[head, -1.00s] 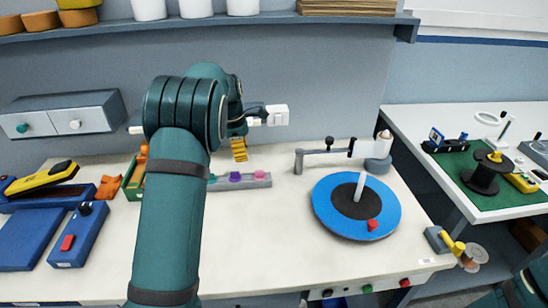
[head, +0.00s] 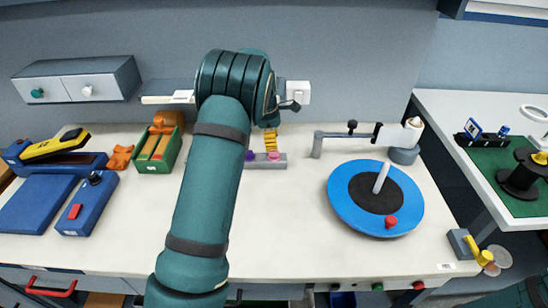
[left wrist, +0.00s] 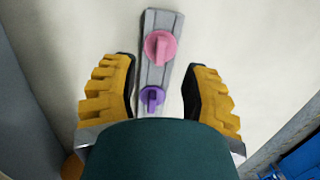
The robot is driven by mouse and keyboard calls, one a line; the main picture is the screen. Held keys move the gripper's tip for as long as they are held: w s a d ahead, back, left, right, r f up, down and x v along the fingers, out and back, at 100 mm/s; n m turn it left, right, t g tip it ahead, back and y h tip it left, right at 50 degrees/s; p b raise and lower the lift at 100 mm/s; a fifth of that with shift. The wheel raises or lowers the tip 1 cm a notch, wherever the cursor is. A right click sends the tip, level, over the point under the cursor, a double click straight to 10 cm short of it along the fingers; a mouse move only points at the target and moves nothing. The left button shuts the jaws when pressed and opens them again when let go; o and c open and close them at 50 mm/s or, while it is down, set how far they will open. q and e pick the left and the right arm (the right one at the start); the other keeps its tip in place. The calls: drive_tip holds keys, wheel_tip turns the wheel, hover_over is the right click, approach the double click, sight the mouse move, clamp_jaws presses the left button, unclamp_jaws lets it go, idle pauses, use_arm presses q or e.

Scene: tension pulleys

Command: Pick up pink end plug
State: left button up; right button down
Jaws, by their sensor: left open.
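The pink end plug (head: 274,155) stands in a grey strip holder (head: 265,164) on the white table, beside a purple plug (head: 250,156). In the left wrist view the pink plug (left wrist: 161,47) lies just ahead of the fingertips, and the purple plug (left wrist: 152,97) lies between the fingers. My left gripper (head: 271,140), with yellow fingers, is above the holder near the pink plug; it also shows in the left wrist view (left wrist: 158,75). It is open and empty. My right gripper is out of view.
A blue turntable (head: 343,205) with a red knob stands to the right, near a grey arm fixture (head: 335,136). A green-sided bin (head: 154,165) and blue devices (head: 90,205) lie to the left. The table front is mostly clear.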

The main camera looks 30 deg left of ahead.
sight(274, 156)
use_arm(q)
drive_tip(key=f, duration=0.1)
drive_tip(key=f+b, duration=0.1)
drive_tip(key=f, duration=0.3)
drive_tip(key=shift+w+d+f, duration=0.15)
drive_tip(key=shift+d, duration=0.15)
clamp_jaws()
